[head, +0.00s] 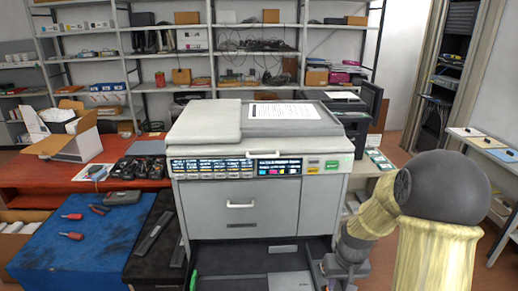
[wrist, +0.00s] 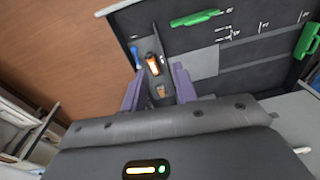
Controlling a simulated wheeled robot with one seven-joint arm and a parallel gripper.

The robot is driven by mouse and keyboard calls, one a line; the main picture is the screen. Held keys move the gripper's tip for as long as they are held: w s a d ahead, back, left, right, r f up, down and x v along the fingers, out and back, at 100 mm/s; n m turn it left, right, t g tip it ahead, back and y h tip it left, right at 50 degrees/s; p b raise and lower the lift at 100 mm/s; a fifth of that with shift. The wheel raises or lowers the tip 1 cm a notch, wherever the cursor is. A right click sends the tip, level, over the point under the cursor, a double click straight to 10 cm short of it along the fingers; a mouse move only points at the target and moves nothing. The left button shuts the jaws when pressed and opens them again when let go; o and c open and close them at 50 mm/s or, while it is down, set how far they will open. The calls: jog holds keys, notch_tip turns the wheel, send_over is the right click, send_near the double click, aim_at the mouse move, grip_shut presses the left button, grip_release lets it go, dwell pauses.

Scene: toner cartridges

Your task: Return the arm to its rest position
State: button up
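My arm (head: 436,215) is bent at the right of the head view, its lower links going down beside the printer's open drawer. My gripper (wrist: 158,88) shows in the wrist view with two purple fingers apart, and I see nothing held between them. Beyond the fingers lies the dark open drawer (wrist: 255,42) with a green handle (wrist: 196,18) and another green piece at its right. A small orange-lit item (wrist: 153,64) and a blue item (wrist: 135,58) show in its narrow strip. The fingertips are not visible in the head view.
The printer (head: 235,210) stands in the centre, its dark drawer (head: 262,256) open at the front. A blue-covered bench (head: 75,240) with tools is at left, with a red table (head: 30,180) behind it. Shelves fill the back wall. A side table (head: 490,145) stands at right.

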jog(key=s+a+r+t, duration=0.1)
jog(key=s+a+r, duration=0.5)
jog(key=s, duration=0.5)
jog(key=shift+s+a+r+t, duration=0.2)
jog(key=shift+a+r+t, duration=0.15)
jog(key=shift+r, duration=0.3)
